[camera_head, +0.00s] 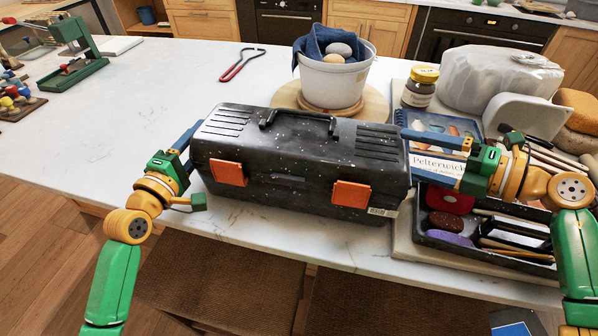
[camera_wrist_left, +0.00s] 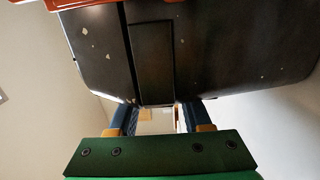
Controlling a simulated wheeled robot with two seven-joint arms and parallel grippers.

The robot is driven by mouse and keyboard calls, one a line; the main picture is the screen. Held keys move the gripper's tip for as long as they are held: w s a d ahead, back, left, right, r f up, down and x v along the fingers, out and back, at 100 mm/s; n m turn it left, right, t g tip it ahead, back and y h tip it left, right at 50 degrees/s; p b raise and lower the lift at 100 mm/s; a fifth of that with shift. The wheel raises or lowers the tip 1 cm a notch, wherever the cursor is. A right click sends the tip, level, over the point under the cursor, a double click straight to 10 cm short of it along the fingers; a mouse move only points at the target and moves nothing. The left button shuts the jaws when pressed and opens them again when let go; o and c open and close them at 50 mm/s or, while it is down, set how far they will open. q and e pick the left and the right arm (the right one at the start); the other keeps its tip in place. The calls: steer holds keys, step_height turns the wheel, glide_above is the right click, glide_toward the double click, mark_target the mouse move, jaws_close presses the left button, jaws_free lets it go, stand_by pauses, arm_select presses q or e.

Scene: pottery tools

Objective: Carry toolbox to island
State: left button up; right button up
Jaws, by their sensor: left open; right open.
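The black speckled toolbox (camera_head: 300,160), with two orange latches and a top handle, is upright over the white island counter (camera_head: 130,110) near its front edge. I cannot tell whether its base touches the counter. My left gripper (camera_head: 193,132) is at the toolbox's left end, its fingers partly hidden behind it. In the left wrist view the toolbox's end (camera_wrist_left: 200,55) fills the top, and the left gripper's fingers (camera_wrist_left: 156,116) stand apart beneath it.
A white bucket (camera_head: 333,82) with a blue cloth stands on a round wooden board behind the toolbox. A jar (camera_head: 420,88), a book (camera_head: 440,165) and a tool tray (camera_head: 490,250) crowd the right. A green stand (camera_head: 75,55) is far left. Counter left of the toolbox is clear.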

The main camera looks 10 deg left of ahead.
arm_select(q)
steer(key=c, duration=0.7)
arm_select(e)
steer(key=c, duration=0.7)
arm_select(q)
jaws_close()
arm_select(e)
steer(key=shift+s, duration=0.1)
steer(key=c, duration=0.3)
arm_select(q)
steer(key=shift+s, duration=0.1)
arm_select(e)
jaws_close()
arm_select(q)
steer(key=shift+r, duration=0.1)
arm_select(e)
steer(key=shift+s+a+f, duration=0.1)
steer(key=shift+f, duration=0.05)
arm_select(q)
steer(key=shift+r, duration=0.1)
